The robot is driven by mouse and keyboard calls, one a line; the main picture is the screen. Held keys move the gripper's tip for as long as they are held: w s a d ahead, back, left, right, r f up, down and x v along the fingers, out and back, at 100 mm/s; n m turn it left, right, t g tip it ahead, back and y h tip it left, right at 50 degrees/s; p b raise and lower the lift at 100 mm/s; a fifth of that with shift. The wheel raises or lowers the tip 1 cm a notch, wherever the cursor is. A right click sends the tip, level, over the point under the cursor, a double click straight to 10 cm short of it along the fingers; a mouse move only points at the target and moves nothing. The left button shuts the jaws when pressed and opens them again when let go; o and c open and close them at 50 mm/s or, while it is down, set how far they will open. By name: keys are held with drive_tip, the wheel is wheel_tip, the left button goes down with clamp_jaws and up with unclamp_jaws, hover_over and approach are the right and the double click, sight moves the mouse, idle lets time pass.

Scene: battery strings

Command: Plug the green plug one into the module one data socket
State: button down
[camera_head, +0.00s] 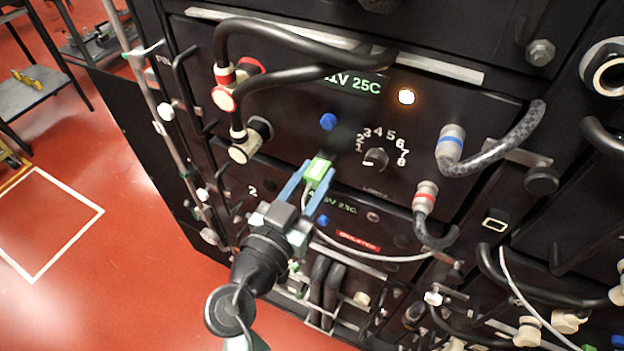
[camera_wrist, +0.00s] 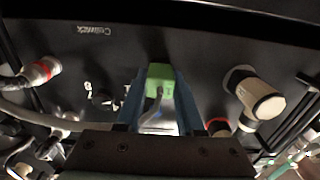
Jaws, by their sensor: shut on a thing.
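My gripper (camera_head: 313,176) has blue fingers and is shut on the green plug (camera_head: 318,170), holding it in front of the upper black module (camera_head: 285,125) near its lower edge. In the wrist view my gripper (camera_wrist: 158,88) has the green plug (camera_wrist: 160,74) between its fingers, with the dark panel just beyond. A pale thin cable runs from the plug. The upper module shows a "25C" readout, a lit lamp (camera_head: 406,97), a blue button (camera_head: 328,122) and a numbered dial (camera_head: 376,158). I cannot make out the data socket; the plug and gripper may cover it. Contact with the panel is unclear.
A lower module (camera_head: 265,200) marked "2" has a red label (camera_head: 357,238). Thick black cables (camera_head: 290,36) and pale connectors (camera_head: 240,148) stand out at left. Grey connectors (camera_head: 451,146) jut out at right. Open red floor (camera_head: 130,270) lies at left.

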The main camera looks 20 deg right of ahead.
drive_tip(key=shift+d, duration=0.1)
drive_tip(key=c, duration=0.9)
unclamp_jaws()
drive_tip(key=shift+r, duration=0.1)
drive_tip(key=o, duration=0.5)
drive_tip(key=shift+w+d, duration=0.1)
drive_tip(key=shift+c, duration=0.2)
